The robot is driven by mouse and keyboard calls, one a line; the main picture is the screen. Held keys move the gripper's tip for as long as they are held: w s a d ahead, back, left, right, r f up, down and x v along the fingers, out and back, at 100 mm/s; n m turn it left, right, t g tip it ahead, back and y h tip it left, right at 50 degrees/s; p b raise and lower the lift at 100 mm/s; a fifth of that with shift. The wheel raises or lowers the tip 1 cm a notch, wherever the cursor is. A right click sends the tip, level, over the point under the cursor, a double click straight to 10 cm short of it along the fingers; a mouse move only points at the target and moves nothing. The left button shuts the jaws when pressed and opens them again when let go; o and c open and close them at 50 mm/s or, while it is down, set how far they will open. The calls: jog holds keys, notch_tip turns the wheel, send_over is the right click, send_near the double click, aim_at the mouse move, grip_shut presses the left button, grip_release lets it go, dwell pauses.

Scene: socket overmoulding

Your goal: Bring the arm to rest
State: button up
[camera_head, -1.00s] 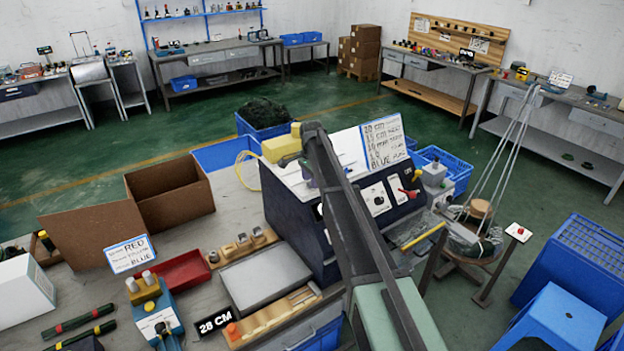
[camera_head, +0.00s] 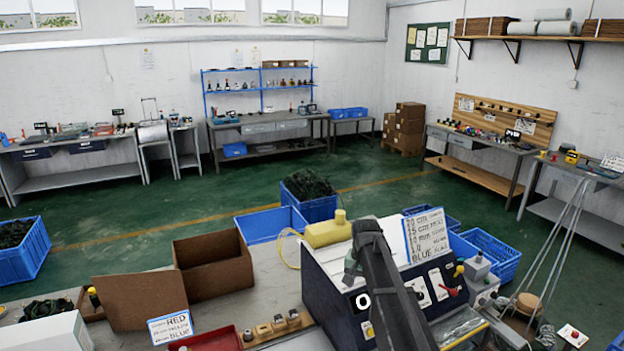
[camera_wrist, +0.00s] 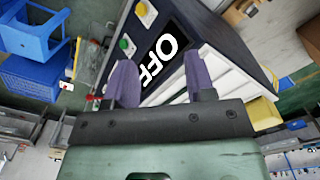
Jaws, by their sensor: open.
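My gripper (camera_wrist: 162,85) shows in the wrist view with its two purple fingers apart and nothing between them. Behind the fingers is the dark machine with a black OFF label (camera_wrist: 163,62), a green button (camera_wrist: 127,45) and a yellow button. In the head view my dark arm link reaches up in front of the machine (camera_head: 330,285). The gripper itself is hard to make out there, hidden by the arm.
An open cardboard box (camera_head: 215,265), a red tray (camera_head: 212,340) and a RED/BLUE sign (camera_head: 172,328) are on the bench to the left. Blue crates (camera_head: 490,255) stand behind, on the green floor.

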jog(key=s+f+n+b, duration=0.2)
jog(key=s+f+b, duration=0.4)
jog(key=s, duration=0.7)
jog(key=s+f+n+b, duration=0.2)
jog(key=s+f+b, duration=0.5)
jog(key=s+f, duration=0.3)
jog(key=s, duration=0.4)
jog(key=shift+n, duration=0.3)
